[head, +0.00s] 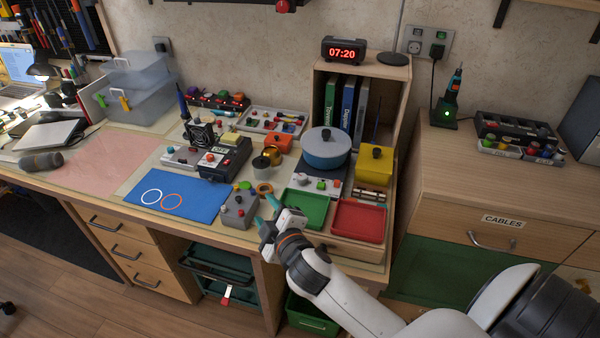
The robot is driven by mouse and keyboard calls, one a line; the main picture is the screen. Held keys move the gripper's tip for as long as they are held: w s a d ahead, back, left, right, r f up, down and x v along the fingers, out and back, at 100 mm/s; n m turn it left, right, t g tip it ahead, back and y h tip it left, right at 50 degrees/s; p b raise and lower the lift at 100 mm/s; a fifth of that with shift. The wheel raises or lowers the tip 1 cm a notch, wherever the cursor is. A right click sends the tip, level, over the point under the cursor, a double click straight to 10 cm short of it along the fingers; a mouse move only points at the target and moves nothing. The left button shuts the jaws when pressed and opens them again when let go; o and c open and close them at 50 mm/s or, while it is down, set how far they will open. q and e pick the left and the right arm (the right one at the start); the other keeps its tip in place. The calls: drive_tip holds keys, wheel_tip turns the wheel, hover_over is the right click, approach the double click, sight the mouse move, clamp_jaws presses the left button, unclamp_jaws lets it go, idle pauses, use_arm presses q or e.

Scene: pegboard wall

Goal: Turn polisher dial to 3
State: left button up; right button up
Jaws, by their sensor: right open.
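No label that I can read marks the polisher or its dial, so I cannot tell for certain which device it is. A blue round drum with a grey lid and black knob (326,150) stands on a dark base with small controls (318,186), at the right of the bench. A small grey box with a red knob (239,208) sits near the front edge. The dial's setting is too small to read. My right gripper (265,213) is open and empty, at the bench's front edge just right of the grey box. My left gripper is out of view.
A green tray (304,222) and a red tray (358,232) lie right of my right gripper. A yellow box (375,166) stands behind the red tray. A blue mat (200,193) lies left of the grey box. A wooden shelf with binders (397,110) rises behind.

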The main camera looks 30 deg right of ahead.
drive_tip(key=w+a+r+n+t+y, duration=0.4)
drive_tip(key=w+a+r+n+y, duration=0.45)
drive_tip(key=n, duration=0.45)
drive_tip(key=a+r+n+g+y, duration=0.4)
drive_tip(key=n+y, duration=0.4)
drive_tip(key=n, duration=0.4)
drive_tip(key=n+g+h, duration=1.4)
drive_tip(key=g+h, duration=0.1)
drive_tip(key=g, duration=0.1)
approach(302, 176)
wheel_tip(302, 176, down, 9)
drive_tip(key=shift+s+r+p, duration=0.1)
drive_tip(key=shift+r+p, duration=0.05)
drive_tip(key=shift+p, duration=0.3)
